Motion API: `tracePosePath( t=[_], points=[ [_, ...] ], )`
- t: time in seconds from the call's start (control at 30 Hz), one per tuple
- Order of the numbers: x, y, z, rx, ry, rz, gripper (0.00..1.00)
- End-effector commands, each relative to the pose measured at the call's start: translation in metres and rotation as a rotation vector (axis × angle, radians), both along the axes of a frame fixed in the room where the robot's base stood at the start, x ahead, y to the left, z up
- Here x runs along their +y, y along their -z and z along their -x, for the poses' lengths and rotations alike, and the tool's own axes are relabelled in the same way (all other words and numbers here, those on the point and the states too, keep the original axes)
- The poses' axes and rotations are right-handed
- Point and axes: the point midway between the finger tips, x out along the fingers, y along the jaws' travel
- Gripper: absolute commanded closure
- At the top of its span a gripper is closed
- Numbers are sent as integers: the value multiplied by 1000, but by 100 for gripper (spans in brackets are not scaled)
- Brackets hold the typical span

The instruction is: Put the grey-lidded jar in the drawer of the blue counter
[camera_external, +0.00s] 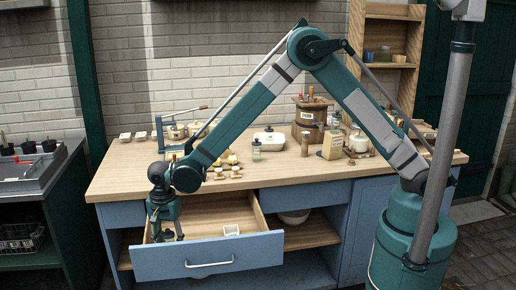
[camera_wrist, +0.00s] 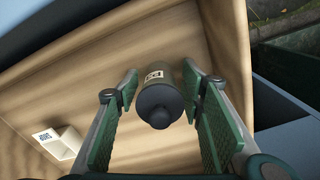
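The drawer (camera_external: 259,257) of the blue counter (camera_external: 113,218) is pulled open. My gripper (camera_external: 167,236) reaches down into its left part. In the wrist view, a jar with a dark grey lid (camera_wrist: 157,106) and a small label stands between the two green-padded fingers (camera_wrist: 161,110), seen from above over the wooden drawer floor (camera_wrist: 95,60). Narrow gaps show between the jar and both pads, so the gripper looks open around it. Whether the jar's base touches the floor is hidden. In the external view the fingers hide most of the jar.
A small white box (camera_external: 231,230) lies in the drawer, right of my gripper; it also shows in the wrist view (camera_wrist: 62,142). The counter top (camera_external: 125,176) holds a glass jar (camera_external: 256,151), a white dish (camera_external: 269,141), a wooden churn (camera_external: 309,120) and several small items.

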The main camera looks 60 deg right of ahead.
Motion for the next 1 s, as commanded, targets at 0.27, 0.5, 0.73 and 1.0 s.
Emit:
tracePosePath(
  t=[0.27,0.5,0.73,1.0],
  points=[
    [0,-2,0,0,0,0,61],
    [0,-17,0,0,0,0,61],
    [0,-50,0,0,0,0,61],
    [0,-93,0,0,0,0,61]
  ],
)
